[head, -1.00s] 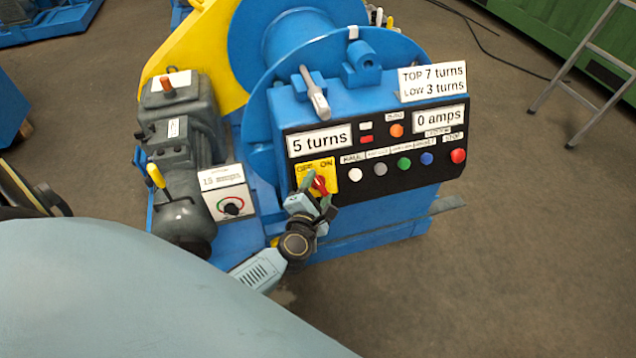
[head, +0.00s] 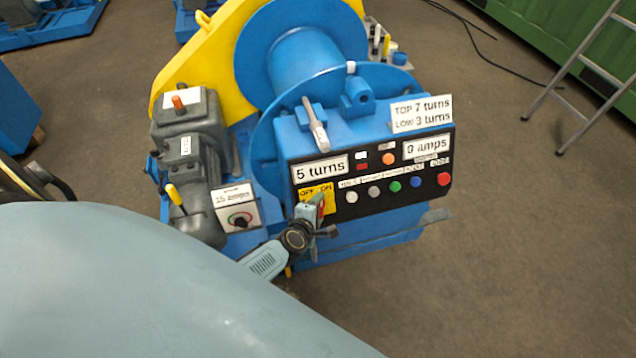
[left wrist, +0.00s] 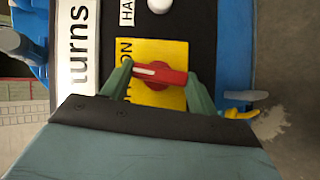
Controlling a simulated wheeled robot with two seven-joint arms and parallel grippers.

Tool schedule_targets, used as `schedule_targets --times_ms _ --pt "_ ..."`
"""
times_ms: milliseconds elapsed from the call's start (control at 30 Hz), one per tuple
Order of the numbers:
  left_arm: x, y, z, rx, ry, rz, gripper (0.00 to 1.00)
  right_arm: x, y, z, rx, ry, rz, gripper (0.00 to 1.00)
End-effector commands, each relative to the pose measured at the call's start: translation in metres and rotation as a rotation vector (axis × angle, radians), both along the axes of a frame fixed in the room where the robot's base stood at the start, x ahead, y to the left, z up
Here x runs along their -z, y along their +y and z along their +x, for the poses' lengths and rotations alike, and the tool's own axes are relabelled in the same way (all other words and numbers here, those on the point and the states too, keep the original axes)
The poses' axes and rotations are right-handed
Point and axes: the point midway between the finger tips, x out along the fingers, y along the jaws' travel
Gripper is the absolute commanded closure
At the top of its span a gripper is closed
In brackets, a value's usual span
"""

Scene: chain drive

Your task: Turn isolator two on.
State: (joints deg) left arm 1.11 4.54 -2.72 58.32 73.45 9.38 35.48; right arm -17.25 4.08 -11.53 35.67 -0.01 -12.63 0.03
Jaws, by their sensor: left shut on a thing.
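The isolator is a yellow plate (head: 330,200) marked OFF and ON at the left end of the black control panel, with a red handle. My left gripper (head: 316,207) is at the plate and hides much of the handle in the head view. In the left wrist view the red handle (left wrist: 158,74) sits between the two green fingertips of my left gripper (left wrist: 160,82), which is shut on it. The handle's white mark points towards the plate's top edge, leaning slightly to the ON side. ON shows there; OFF is mostly hidden. My right gripper is not in view.
The panel (head: 400,185) carries a row of push buttons, including a red one (head: 444,180), right of the isolator. A "5 turns" sign (head: 320,169) sits just above it. A boxed dial (head: 238,218) is at left, and a lever (head: 316,125) stands above the panel.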

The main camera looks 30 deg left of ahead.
Motion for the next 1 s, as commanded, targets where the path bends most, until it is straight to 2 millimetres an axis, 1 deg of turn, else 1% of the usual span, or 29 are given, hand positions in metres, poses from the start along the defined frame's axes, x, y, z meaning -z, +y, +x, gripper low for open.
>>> schedule_targets --times_ms 33,200,333,500,1000 --pt "-0.009 -0.002 0.001 0.020 0.034 0.021 0.64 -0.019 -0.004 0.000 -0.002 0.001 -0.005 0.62" --pt "-0.010 -0.002 0.002 0.093 0.143 0.114 0.64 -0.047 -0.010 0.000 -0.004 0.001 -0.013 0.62" --pt "-0.010 -0.003 0.003 0.148 0.226 0.184 0.64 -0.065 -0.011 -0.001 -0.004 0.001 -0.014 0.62" --pt "-0.006 -0.003 0.003 0.199 0.300 0.248 0.64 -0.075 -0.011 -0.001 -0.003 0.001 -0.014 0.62" --pt "-0.005 -0.002 0.004 0.265 0.396 0.338 0.64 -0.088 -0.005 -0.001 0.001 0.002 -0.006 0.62"
